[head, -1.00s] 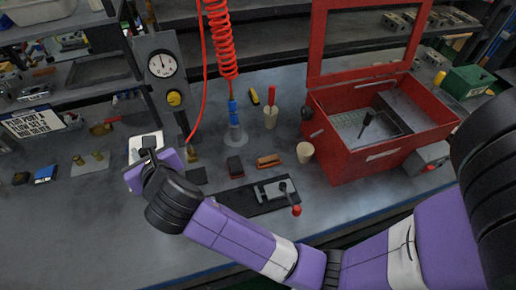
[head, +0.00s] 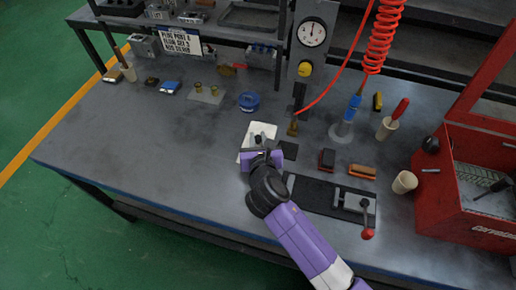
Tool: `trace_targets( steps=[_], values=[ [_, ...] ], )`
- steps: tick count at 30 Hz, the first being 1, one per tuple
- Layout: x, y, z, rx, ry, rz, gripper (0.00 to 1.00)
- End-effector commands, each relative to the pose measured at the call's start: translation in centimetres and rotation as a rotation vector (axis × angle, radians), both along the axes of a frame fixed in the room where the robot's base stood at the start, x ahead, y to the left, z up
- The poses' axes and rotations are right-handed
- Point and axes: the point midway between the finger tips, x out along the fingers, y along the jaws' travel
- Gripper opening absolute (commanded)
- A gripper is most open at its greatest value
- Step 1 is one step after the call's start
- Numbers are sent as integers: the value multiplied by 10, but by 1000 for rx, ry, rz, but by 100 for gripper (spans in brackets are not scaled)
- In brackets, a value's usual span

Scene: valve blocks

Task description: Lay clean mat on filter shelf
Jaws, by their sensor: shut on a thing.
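A white square mat (head: 244,158) is at my gripper (head: 261,143), on or just above the grey bench left of the gauge post's foot. My gripper points down over it and is shut on it; my wrist hides its near part, and I cannot tell whether the mat touches the bench. A dark square pad (head: 288,150) lies flat just to the right. A raised shelf (head: 225,33) runs along the back of the bench; no label that I can read marks it as the filter shelf.
A pressure gauge (head: 312,33) stands behind my gripper, with a red hose (head: 345,85) hanging beside it. A blue round part (head: 249,102) sits behind the mat. A clamp (head: 354,203) and a red box (head: 465,205) are right. The bench's left side is mostly clear.

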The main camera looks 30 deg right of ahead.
Motion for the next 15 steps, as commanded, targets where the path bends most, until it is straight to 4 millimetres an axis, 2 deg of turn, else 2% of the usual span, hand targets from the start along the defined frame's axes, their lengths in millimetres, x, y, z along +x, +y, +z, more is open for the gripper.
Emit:
trace_targets(
  steps=[5,12,15],
  values=[
    [0,0,-13,0,0,0,0],
    [0,0,-46,0,0,0,0],
    [0,0,-51,0,-1,0,0]
  ],
)
